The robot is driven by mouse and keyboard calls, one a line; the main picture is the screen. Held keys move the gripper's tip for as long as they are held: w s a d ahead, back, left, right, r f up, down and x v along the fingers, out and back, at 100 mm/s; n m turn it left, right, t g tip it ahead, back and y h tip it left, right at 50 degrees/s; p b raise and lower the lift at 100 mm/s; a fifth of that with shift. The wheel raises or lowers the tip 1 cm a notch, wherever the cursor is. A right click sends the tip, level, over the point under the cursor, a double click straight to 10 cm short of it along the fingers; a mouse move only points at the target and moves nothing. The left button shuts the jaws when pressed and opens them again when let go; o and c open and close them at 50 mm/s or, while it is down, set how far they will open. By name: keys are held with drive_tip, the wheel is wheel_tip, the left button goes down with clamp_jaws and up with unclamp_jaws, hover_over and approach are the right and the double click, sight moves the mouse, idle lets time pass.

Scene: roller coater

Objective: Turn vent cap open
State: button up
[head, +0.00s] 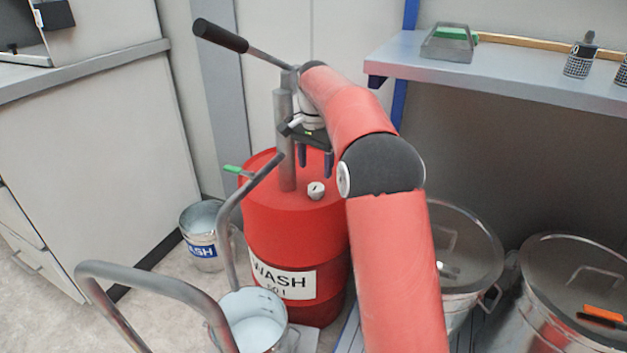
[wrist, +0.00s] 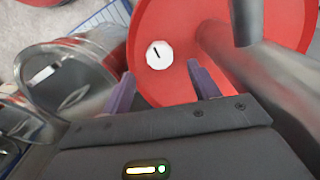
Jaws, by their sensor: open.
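The vent cap (head: 316,190) is a small pale knob with a dark mark on top of the red wash drum (head: 290,235). In the wrist view the cap (wrist: 159,55) shows as a white disc with a short dark slanted line, on the red drum top (wrist: 176,18). My gripper (head: 315,165) is open and empty above the drum top, its two purple fingers pointing down and apart from the cap. In the wrist view the gripper (wrist: 160,85) has its fingertips on either side below the cap.
A grey pump post (head: 285,140) with a black-handled lever (head: 220,36) and a curved spout (head: 245,195) rises beside the cap. Buckets (head: 203,235) stand on the floor, and lidded metal bins (head: 575,270) are at right. A shelf (head: 480,70) is behind.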

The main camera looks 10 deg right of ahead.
sight(315, 187)
wheel_tip(315, 187, down, 6)
drive_tip(key=shift+f+b, duration=0.25)
drive_tip(key=shift+b, duration=0.2)
drive_tip(key=shift+s, duration=0.1)
drive_tip(key=c, duration=1)
